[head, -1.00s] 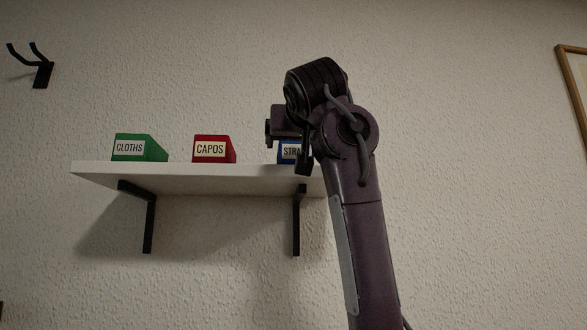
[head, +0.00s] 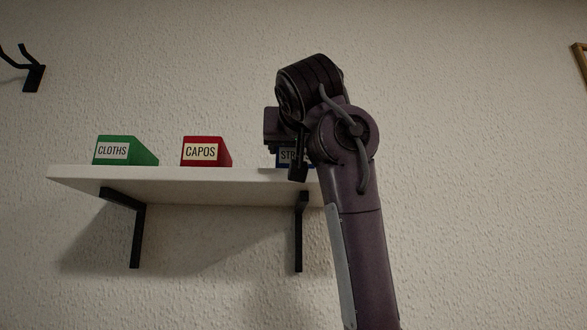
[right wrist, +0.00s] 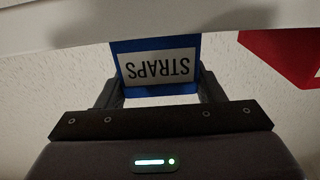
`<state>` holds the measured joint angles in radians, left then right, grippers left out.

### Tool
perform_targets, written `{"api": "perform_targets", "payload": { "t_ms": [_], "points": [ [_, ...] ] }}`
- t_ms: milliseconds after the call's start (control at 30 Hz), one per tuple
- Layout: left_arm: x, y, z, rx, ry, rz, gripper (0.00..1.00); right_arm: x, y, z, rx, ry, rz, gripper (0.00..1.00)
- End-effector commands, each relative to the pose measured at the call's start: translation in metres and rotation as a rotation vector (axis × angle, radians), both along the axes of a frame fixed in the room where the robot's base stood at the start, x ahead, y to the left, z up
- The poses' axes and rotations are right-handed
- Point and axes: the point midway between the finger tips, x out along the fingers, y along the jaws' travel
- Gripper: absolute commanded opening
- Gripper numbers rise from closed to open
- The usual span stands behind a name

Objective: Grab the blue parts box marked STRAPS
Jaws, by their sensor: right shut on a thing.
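The blue parts box marked STRAPS (head: 284,156) is at the right end of the white shelf (head: 200,184), partly hidden behind my right gripper and arm. In the right wrist view the blue box (right wrist: 158,88) appears upside down, its white label facing me. My right gripper (head: 296,162) is shut on the box; in the right wrist view its two fingers (right wrist: 157,90) lie on either side of it. I cannot tell whether the box touches the shelf or is slightly above it. My left gripper is not in view.
A red box marked CAPOS (head: 206,152) stands left of the blue one, with a gap between. A green box marked CLOTHS (head: 124,151) stands farther left. Black brackets (head: 301,232) hold the shelf. A black wall hook (head: 33,76) is at upper left.

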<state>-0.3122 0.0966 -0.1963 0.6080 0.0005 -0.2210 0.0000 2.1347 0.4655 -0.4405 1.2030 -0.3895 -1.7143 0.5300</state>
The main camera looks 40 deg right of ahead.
Motion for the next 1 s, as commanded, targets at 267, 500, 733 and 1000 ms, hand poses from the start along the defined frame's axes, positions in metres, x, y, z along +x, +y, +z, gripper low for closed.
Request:
{"api": "perform_targets", "payload": {
  "t_ms": [267,500,733,1000],
  "points": [
    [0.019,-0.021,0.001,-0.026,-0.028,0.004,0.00,0.004,-0.004,-0.006,0.011,0.017,-0.008,0.37],
    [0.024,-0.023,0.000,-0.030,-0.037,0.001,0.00,0.005,-0.003,0.001,0.010,0.019,-0.007,0.37],
    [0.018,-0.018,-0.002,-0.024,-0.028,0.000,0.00,0.002,-0.002,0.029,0.009,0.011,-0.005,0.37],
    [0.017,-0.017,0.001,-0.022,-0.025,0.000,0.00,0.001,-0.001,0.071,0.007,0.009,-0.005,0.37]
  ]
}}
